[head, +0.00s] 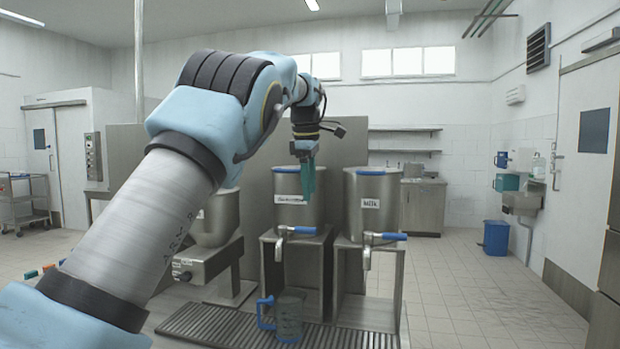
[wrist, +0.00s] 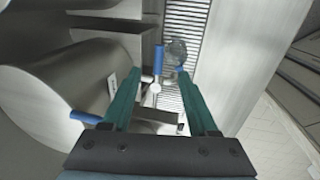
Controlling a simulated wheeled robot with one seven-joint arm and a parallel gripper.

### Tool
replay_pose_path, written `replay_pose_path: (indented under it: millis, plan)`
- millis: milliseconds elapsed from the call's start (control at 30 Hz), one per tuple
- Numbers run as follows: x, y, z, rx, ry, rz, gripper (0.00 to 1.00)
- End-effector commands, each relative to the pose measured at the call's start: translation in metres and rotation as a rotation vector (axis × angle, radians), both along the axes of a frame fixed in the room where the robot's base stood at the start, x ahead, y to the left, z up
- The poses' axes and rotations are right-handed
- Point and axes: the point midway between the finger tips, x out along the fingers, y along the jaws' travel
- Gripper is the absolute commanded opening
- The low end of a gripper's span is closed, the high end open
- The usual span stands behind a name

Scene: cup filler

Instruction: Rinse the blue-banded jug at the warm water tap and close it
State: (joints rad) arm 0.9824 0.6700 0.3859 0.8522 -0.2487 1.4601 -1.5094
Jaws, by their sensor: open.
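A grey see-through jug (head: 290,318) with a blue handle stands upright on the slatted drain grate (head: 205,328), below and in front of the left tank's tap (head: 280,243). The jug also shows in the wrist view (wrist: 175,52). The left tap's blue lever (head: 302,230) points right. The right tank's tap (head: 367,255) has a blue lever (head: 394,236) pointing the same way. The tank labels are too small to read surely. My gripper (head: 308,185), with teal fingers, is open and empty, pointing down in front of the left tank; it also shows in the wrist view (wrist: 160,72).
The left tank (head: 290,205) and right tank (head: 376,210) stand on steel frames. A steel hopper (head: 218,215) stands to their left, partly behind my arm. A blue bin (head: 496,238) is by the right wall. The floor at right is clear.

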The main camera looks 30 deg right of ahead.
Motion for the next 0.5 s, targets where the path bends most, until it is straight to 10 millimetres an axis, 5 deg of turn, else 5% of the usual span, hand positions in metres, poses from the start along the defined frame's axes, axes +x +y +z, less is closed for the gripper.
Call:
replay_pose_path:
  millis: [167,500]
  plan:
    - [-0.001,-0.005,-0.011,0.0,0.001,0.008,0.59]
    - [0.008,-0.012,-0.067,0.001,0.0,0.006,0.59]
